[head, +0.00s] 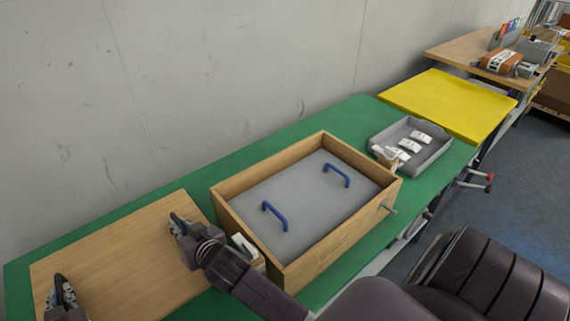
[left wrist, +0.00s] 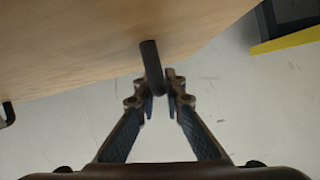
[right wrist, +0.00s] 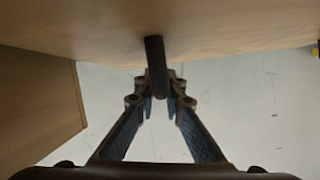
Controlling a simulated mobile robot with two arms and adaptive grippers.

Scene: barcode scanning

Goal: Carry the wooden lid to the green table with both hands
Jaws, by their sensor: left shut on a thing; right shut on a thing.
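The wooden lid (head: 125,255), a flat light-wood board, is level over the left end of the green table (head: 290,137); I cannot tell whether it touches the tabletop. My left gripper (head: 62,291) is shut on a dark handle (left wrist: 151,62) of the lid, near the lid's left side. My right gripper (head: 180,224) is shut on the other dark handle (right wrist: 156,62), near the lid's right edge. The lid's underside and its near left corner are hidden or out of view.
An open wooden box (head: 333,253) with a grey inner panel (head: 308,190) and blue handles stands just right of the lid. A grey tray (head: 440,160) with white items sits further right, then a yellow table (head: 450,100). A wall (head: 200,80) runs behind.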

